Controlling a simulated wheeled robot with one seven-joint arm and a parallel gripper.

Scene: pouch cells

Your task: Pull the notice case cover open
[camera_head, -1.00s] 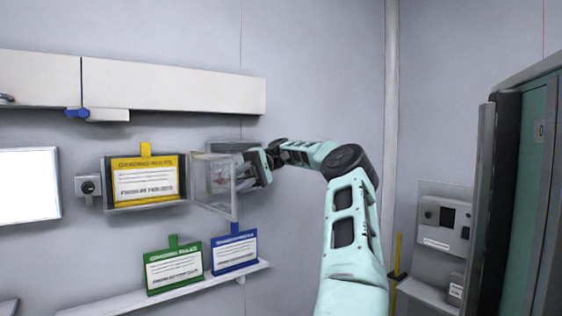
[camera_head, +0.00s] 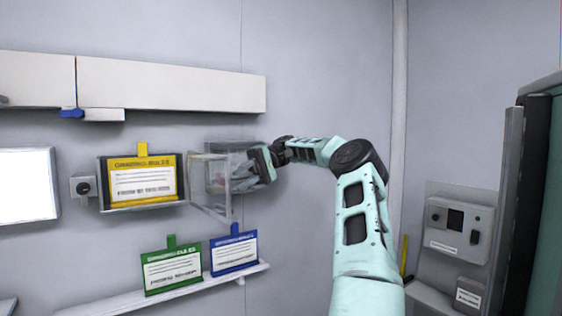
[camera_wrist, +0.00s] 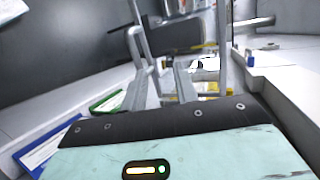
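The notice case (camera_head: 107,205) is on the wall in the head view, with a yellow notice (camera_head: 143,180) in it. Its clear cover (camera_head: 211,205) stands swung out from the case's right side. My gripper (camera_head: 240,178) is at the right of the cover, near its free edge, partly seen through clear panels. I cannot tell whether it touches the cover. In the wrist view my two grey fingers (camera_wrist: 165,88) show close together with grey frame bars around them. Whether they hold anything is unclear.
Below, a shelf (camera_head: 200,284) bears a green notice (camera_head: 172,268) and a blue notice (camera_head: 234,252). A long white cabinet (camera_head: 170,88) runs above. A dark knob box (camera_head: 84,188) is left of the case.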

